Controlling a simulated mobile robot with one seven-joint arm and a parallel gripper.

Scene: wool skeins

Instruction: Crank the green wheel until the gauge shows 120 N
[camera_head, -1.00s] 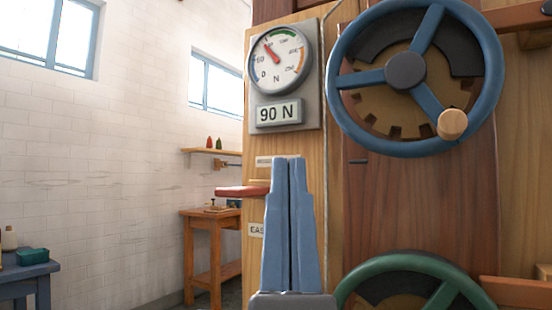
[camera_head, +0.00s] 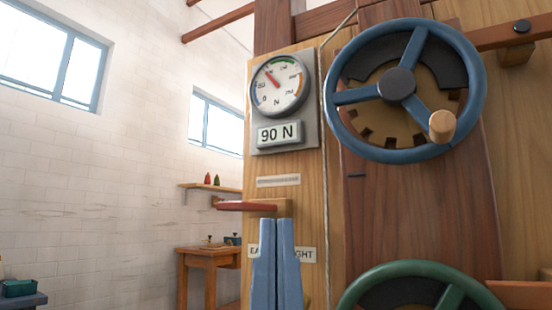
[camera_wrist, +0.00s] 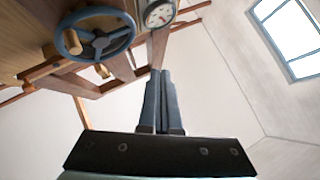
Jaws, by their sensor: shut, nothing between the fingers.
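The green wheel (camera_head: 379,278) shows only its upper part at the bottom of the head view, right of my gripper. The gauge (camera_head: 280,84) is a round dial with a red needle, and the plate below it reads 90 N (camera_head: 279,134). In the wrist view the dial (camera_wrist: 159,14) is partly cut off at the top. My gripper (camera_head: 278,222) is blue, points upward, and is shut with nothing between its fingers. It stands left of the green wheel, apart from it, and covers part of a label. The gripper also shows in the wrist view (camera_wrist: 160,74).
A blue wheel (camera_head: 340,134) with a wooden knob (camera_head: 442,126) is mounted above the green one. A red lever (camera_head: 246,206) sticks out left, just above my fingertips. A wooden table (camera_head: 207,252) and a shelf (camera_head: 210,187) stand farther back by the white wall.

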